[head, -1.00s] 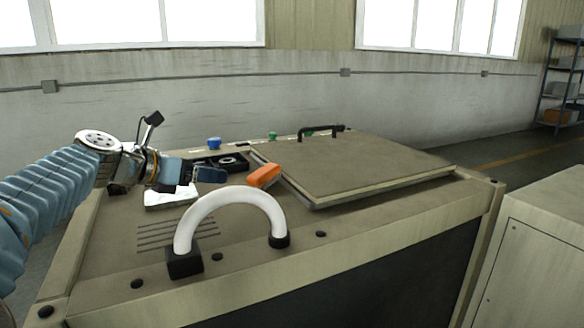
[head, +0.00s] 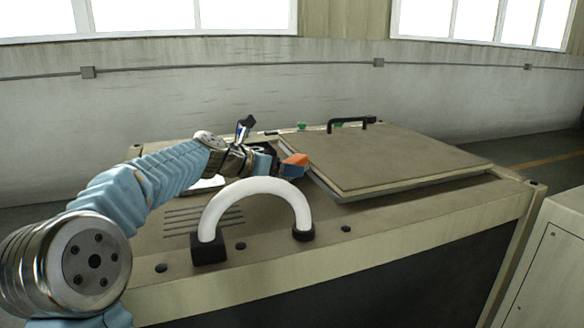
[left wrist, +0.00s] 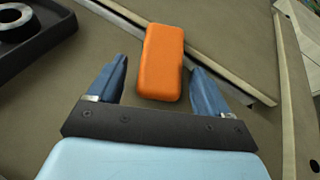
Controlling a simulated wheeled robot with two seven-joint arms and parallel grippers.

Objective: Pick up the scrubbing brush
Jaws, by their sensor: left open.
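The scrubbing brush shows as an orange block (head: 295,160) on the machine top, beside the raised panel's left edge. In the left wrist view the orange block (left wrist: 161,52) lies ahead of the palm, its near part between the two blue fingers. My left gripper (head: 288,170) is open at the brush; it also shows in the left wrist view (left wrist: 160,76), with a gap on both sides of the block. I cannot tell whether the fingertips are down at the block's height. The brush's underside is hidden. My right gripper is not in view.
The raised panel (head: 400,160) with a black handle (head: 350,122) lies right of the brush. A white arched handle (head: 255,187) stands in front. A dark tray (left wrist: 50,40) with a metal ring (left wrist: 14,20) is at left. A white item (head: 208,183) lies partly hidden under my arm.

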